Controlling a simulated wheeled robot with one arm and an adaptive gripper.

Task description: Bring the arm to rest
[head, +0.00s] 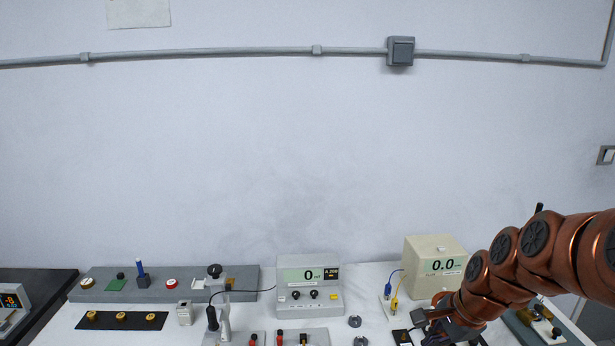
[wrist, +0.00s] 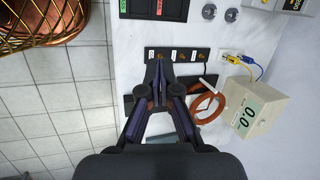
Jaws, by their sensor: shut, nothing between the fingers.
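My copper-coloured arm (head: 535,245) reaches in from the right edge of the head view and slopes down to the left over the white table. My gripper (head: 430,325) is at its lower end near the bottom edge, partly cut off. In the wrist view my gripper (wrist: 159,68) has its dark fingers together, with nothing between them. The fingertips point toward a black strip (wrist: 190,54) with several small fittings. I cannot tell how high they are above the table.
A beige meter box (head: 418,283) reading 0.0 stands beside my gripper. An orange-brown ring (wrist: 207,108) lies near my fingers in the wrist view. A grey meter (head: 310,297) and a grey rail of fittings (head: 212,282) stand farther left.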

